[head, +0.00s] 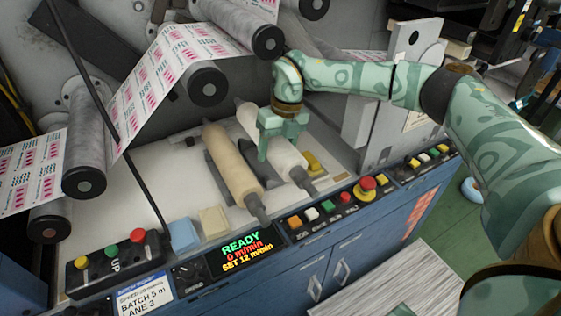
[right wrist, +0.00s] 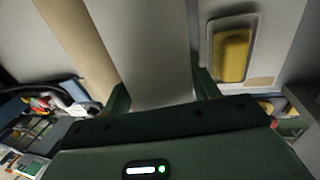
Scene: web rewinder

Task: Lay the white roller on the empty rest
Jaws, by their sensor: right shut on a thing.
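The white roller (head: 284,155) has dark shaft ends and slants beside the tan roller (head: 232,165) on the machine's pale bed. My right gripper (head: 281,146) is shut around its middle from above. In the right wrist view the white roller (right wrist: 145,50) runs up from between the fingers, with the tan roller (right wrist: 78,38) apart on its left. I cannot tell whether the white roller is clear of the bed. A dark grey support (head: 216,182) left of the tan roller looks bare; it may be the empty rest. My left gripper is out of view.
A yellow block (right wrist: 233,53) lies in a clear tray right of the white roller. A blue block (head: 184,235) and a beige block (head: 214,221) sit at the bed's front left. A printed web (head: 165,85) and dark-ended guide rollers (head: 208,86) overhang the back left.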

